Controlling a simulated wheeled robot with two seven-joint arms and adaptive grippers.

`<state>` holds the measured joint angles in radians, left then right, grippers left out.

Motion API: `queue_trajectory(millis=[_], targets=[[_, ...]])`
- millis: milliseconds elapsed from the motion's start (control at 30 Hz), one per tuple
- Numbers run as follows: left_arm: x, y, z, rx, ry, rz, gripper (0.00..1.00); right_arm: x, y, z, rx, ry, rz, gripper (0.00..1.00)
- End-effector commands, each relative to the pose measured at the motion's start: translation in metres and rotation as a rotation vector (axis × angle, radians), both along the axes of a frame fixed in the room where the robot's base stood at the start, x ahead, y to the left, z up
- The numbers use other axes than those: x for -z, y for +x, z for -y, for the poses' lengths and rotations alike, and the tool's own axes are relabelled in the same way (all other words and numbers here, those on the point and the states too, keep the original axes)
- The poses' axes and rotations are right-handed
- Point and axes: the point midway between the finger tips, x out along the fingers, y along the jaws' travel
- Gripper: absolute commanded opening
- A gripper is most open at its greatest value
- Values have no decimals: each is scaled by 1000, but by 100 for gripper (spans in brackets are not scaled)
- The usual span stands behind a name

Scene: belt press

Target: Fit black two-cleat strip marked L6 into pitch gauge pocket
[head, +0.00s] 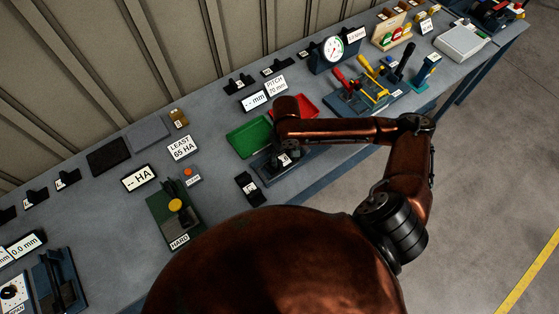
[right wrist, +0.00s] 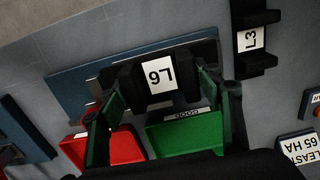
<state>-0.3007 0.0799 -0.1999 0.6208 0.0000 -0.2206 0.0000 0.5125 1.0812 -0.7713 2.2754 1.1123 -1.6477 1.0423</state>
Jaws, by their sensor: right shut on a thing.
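The black two-cleat strip marked L6 (right wrist: 158,74) is between the green-padded fingers of my right gripper (right wrist: 160,90), which is shut on it. In the right wrist view its white label faces up, upside down. The strip is over the dark blue pitch gauge (right wrist: 75,88), along a grey bar of it; I cannot tell whether it is seated in the pocket or just above it. In the head view my right gripper (head: 284,150) is over the gauge (head: 262,170) and covers much of it; the L6 label (head: 284,159) shows small. My left gripper is not in view.
A green tray (head: 247,139) marked GOOD and a red tray (head: 308,107) are just behind the gauge. A strip marked L3 (head: 248,188) lies to its left. A hardness tester (head: 165,215) stands farther left, a lever fixture (head: 362,90) to the right.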

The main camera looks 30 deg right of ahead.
Motion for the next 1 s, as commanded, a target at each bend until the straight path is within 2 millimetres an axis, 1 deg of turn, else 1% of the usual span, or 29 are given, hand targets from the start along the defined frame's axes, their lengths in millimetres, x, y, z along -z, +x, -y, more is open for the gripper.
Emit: queue_trajectory(millis=[33, 100, 367, 500, 567, 633, 833, 867, 1000], targets=[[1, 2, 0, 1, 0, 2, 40, 7, 5, -3, 0, 0, 0, 32], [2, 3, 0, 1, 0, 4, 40, 14, 11, -5, 0, 0, 0, 32], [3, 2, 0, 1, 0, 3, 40, 28, 22, -10, 0, 1, 2, 32], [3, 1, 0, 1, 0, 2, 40, 50, 21, -9, 0, -1, -2, 32], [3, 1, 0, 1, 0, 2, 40, 57, 21, -9, -1, -1, -1, 32], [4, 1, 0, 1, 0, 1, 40, 59, 22, -9, -2, -2, 1, 32], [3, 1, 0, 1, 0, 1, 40, 59, 22, -9, -1, -1, 2, 32], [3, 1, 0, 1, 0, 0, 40, 59, 22, -9, -1, -1, 1, 60], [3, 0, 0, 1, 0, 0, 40, 59, 22, -9, -1, -1, 1, 70]])
